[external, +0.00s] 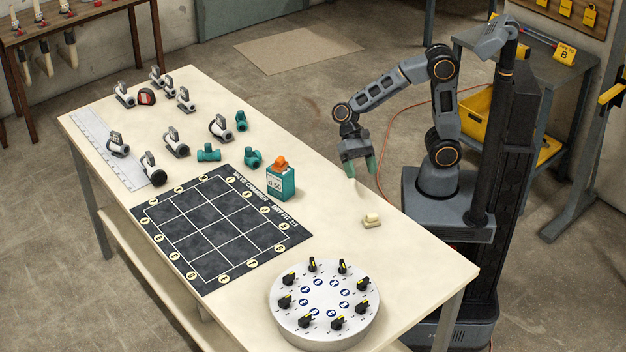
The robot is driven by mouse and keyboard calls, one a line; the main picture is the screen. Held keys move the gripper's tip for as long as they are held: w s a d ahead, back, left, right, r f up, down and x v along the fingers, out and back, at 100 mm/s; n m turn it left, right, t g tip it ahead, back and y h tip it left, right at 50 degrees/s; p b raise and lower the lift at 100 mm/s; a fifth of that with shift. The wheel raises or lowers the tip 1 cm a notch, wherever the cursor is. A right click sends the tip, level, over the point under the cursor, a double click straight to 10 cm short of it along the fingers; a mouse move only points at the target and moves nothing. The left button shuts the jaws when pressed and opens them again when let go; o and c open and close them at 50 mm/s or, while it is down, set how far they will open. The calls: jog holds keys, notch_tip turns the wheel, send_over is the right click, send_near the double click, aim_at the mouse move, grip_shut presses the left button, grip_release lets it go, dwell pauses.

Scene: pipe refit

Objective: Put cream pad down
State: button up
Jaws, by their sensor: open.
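The cream pad (372,220) lies on the cream table top (420,262), near the table's right edge. It looks like a small pale block with a lighter top part. My gripper (360,174) is above the table edge, up and slightly left of the pad in the picture. Its greenish fingers point down, open and apart from the pad. I see nothing between the fingers.
A round white dial plate (325,343) with several black knobs stands at the front. A teal box with an orange top (280,183) stands left of my gripper. A dark grid mat (213,222) and several valves and fittings (177,143) fill the left side. Bare table surrounds the pad.

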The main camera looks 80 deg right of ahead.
jog(key=s+d+n+t+h, duration=0.2)
jog(key=d+n+t+h, duration=0.5)
jog(key=d, duration=0.9)
jog(key=n+h, duration=0.1)
jog(key=n, duration=0.2)
jog(key=shift+s+d+r+h, duration=0.15)
jog(key=shift+r+h, duration=0.15)
jog(key=shift+r, duration=0.05)
jog(key=shift+r, duration=0.15)
jog(key=w+p+v, duration=0.2)
jog(key=p+v, duration=0.9)
jog(key=shift+w+a+r+t, duration=0.2)
jog(key=shift+r+t, duration=0.2)
jog(key=shift+r, duration=0.15)
